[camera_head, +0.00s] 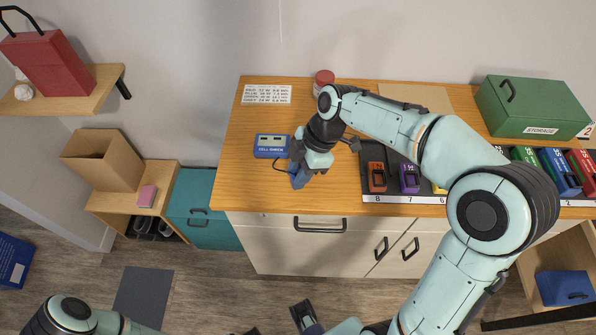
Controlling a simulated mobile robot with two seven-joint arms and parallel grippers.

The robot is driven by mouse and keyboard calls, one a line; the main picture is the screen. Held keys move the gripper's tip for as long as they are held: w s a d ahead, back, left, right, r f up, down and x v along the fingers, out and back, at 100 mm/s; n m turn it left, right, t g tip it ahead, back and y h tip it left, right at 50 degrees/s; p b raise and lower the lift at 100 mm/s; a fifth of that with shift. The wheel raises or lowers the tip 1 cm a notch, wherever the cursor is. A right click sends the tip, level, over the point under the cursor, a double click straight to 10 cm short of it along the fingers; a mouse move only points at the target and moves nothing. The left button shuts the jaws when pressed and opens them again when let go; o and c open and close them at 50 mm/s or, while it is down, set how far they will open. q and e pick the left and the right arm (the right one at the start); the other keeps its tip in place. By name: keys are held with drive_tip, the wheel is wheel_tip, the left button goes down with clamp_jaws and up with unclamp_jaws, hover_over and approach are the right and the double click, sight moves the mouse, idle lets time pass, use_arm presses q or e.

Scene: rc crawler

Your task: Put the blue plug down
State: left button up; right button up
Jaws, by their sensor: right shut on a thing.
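My right gripper (303,166) reaches down over the left part of the wooden counter (245,190). It is shut on a blue plug (298,179), which shows below the fingers near the counter's front edge. I cannot tell whether the plug touches the counter. The gripper hides the plug's upper part. A thin dark cable runs by the plug toward the blue cell check box (271,146), just left of the gripper. My left arm shows at the bottom left; dark parts at the bottom middle may be its gripper (303,314), cut off by the picture's edge.
A dark rack with numbered slots holds an orange block (376,177) and a purple block (409,179), right of the gripper. A red-lidded jar (324,80) and a printed card (266,94) are behind. A green storage box (533,106) stands at right. The counter's left end is clear.

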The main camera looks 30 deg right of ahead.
drive_tip(key=shift+f, duration=0.15)
drive_tip(key=o, duration=1)
drive_tip(key=shift+r, duration=0.2)
drive_tip(key=p+v, duration=0.1)
drive_tip(key=v, duration=1.1)
drive_tip(key=shift+a+p, duration=0.1)
drive_tip(key=shift+p, duration=0.3)
